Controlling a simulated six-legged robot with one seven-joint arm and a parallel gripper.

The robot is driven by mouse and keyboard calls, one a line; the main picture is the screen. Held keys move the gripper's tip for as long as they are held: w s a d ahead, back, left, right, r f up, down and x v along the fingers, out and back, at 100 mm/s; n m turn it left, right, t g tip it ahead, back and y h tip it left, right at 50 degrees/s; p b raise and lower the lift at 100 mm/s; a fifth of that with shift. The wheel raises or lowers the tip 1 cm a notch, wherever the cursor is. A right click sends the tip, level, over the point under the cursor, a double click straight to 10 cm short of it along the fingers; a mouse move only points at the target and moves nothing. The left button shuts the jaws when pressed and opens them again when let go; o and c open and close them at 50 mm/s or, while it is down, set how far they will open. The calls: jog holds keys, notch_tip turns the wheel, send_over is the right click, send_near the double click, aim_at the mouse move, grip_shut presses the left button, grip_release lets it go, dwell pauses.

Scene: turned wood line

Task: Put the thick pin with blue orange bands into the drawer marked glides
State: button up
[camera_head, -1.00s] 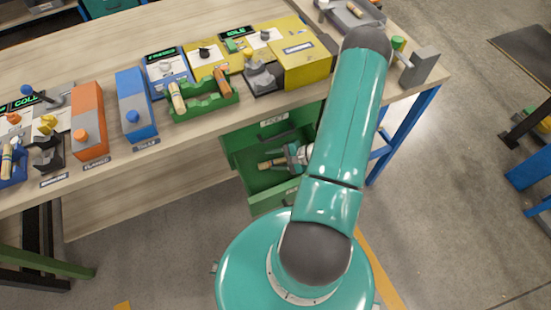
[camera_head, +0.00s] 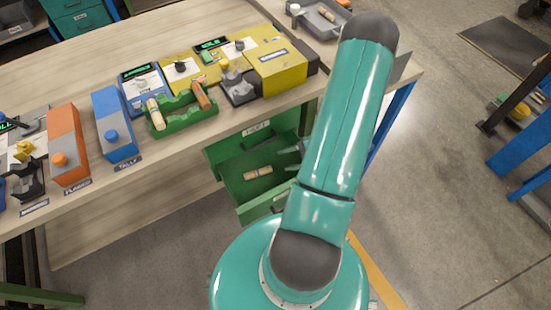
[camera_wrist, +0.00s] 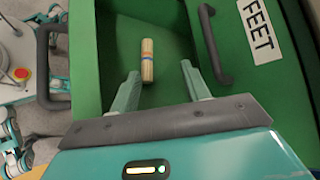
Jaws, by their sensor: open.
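The pin (camera_head: 258,172) is a pale wooden cylinder lying on the floor of an open green drawer (camera_head: 249,212). The wrist view shows the pin (camera_wrist: 147,62) with a blue band and a faint orange band. My gripper (camera_head: 287,160) is inside the drawer area, to the right of the pin, apart from it. In the wrist view, my gripper's fingers (camera_wrist: 160,72) are spread with nothing between them, and the pin lies just beyond the left fingertip. The open drawer's own label cannot be read; my arm hides part of its front.
A shut drawer marked FEET (camera_head: 256,127) sits above the open one, with a dark handle (camera_wrist: 214,45) close to my gripper's right finger. The wooden bench (camera_head: 190,140) overhangs both and carries a green rack (camera_head: 183,118) with two pins and a yellow box (camera_head: 270,68).

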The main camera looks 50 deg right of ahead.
jog(key=w+a+r+n+g, duration=0.35)
jog(key=a+r+n, duration=0.2)
jog(key=r, duration=0.45)
jog(key=w+a+r+n+g, duration=0.35)
jog(key=a+r, duration=0.35)
jog(key=r, duration=0.4)
jog(key=s+a+r+n+t+h, duration=0.1)
jog(key=s+a+r+n+h, duration=0.2)
jog(key=a+r, duration=0.4)
jog(key=s+a+r+n+t+h, duration=0.2)
jog(key=a+r, duration=0.5)
jog(key=r, duration=0.5)
jog(key=s+n+h, duration=0.1)
jog(key=n+h, duration=0.1)
jog(key=n, duration=0.1)
jog(key=shift+s+a+r, duration=0.15)
jog(key=shift+a+r, duration=0.05)
jog(key=shift+a, duration=0.2)
jog(key=shift+s+d, duration=0.1)
